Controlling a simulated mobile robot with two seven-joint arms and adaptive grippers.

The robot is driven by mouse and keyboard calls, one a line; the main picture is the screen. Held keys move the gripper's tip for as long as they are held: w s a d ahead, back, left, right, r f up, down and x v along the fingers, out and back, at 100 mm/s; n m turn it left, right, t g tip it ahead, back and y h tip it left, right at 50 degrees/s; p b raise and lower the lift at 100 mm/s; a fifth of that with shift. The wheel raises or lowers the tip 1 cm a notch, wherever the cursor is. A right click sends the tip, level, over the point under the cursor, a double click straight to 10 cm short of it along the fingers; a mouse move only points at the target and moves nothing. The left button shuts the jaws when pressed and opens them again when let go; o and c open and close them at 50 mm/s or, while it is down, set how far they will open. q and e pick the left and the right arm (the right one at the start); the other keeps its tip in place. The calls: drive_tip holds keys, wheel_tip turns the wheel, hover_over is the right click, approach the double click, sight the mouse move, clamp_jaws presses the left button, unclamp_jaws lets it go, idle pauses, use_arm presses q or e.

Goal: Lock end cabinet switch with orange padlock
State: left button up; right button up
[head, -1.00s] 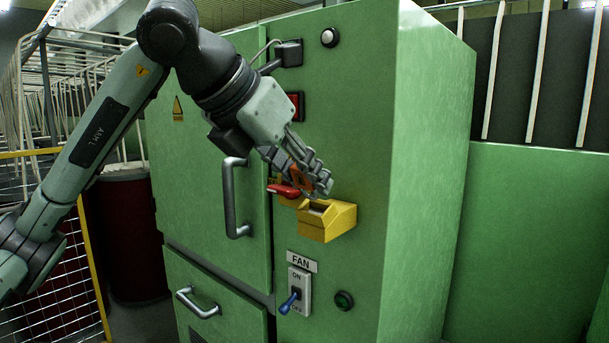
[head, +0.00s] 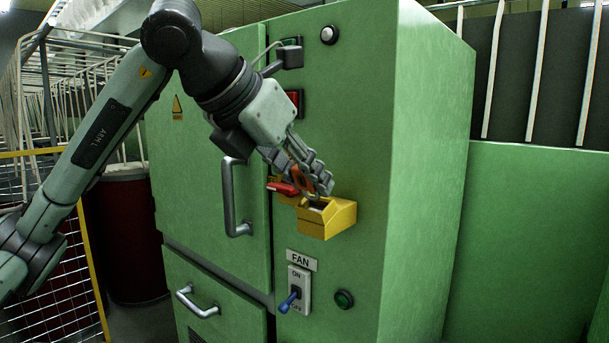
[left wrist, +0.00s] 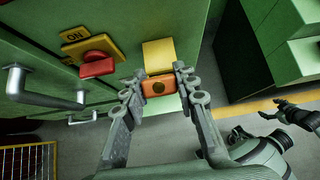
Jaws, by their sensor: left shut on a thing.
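My left gripper (head: 317,184) is shut on the orange padlock (left wrist: 160,86), holding it between its fingertips. In the head view the fingers mostly cover the padlock. The cabinet switch has a red handle (head: 283,188) on a yellow plate; the handle (left wrist: 97,65) and an "ON" label show in the left wrist view. A yellow open-topped box (head: 328,220) on the cabinet front is just below the gripper. My right gripper (left wrist: 272,108) shows dark at the right of the left wrist view, its fingers apart.
The green cabinet (head: 430,150) has a door handle (head: 232,198) left of the switch. A FAN switch (head: 298,290) with a blue lever and a dark round button (head: 344,299) are below. A red square control (head: 295,102) is above. A wire-mesh fence (head: 50,280) stands at the left.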

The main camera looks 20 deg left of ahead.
use_arm(q)
drive_tip(key=shift+w+d+f+b, duration=0.1)
drive_tip(key=shift+w+f+b, duration=0.2)
drive_tip(key=shift+f+b, duration=0.4)
drive_tip(key=o, duration=1.2)
drive_tip(key=shift+f, duration=0.15)
drive_tip(key=shift+c, duration=0.2)
drive_tip(key=v, duration=1.2)
